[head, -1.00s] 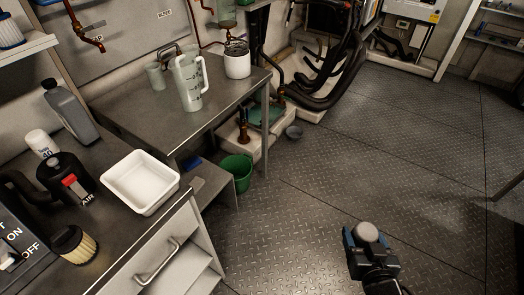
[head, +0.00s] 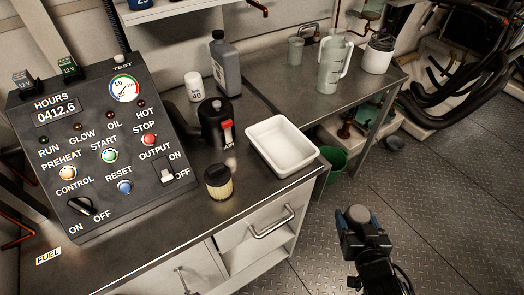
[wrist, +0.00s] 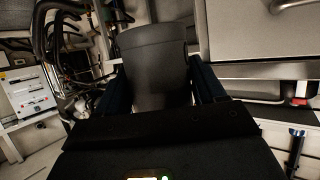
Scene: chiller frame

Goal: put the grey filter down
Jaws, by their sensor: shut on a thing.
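My gripper (head: 362,236) is over the floor to the right of the workbench, with its blue fingers shut on the grey filter (head: 357,214). In the wrist view the grey filter (wrist: 152,62) is a dark grey rounded body between the two fingers of my gripper (wrist: 156,85). It is clear of the bench. Its lower part is hidden by the gripper. Another filter, with a pleated cream body and dark top (head: 218,181), stands on the bench by the control panel.
A white tray (head: 299,171) sits at the bench's right end. A black air housing (head: 214,125), grey bottle (head: 226,70) and control panel (head: 105,140) stand on the bench. A drawer handle (head: 272,222) juts out. The front bench top (head: 150,243) has bare room.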

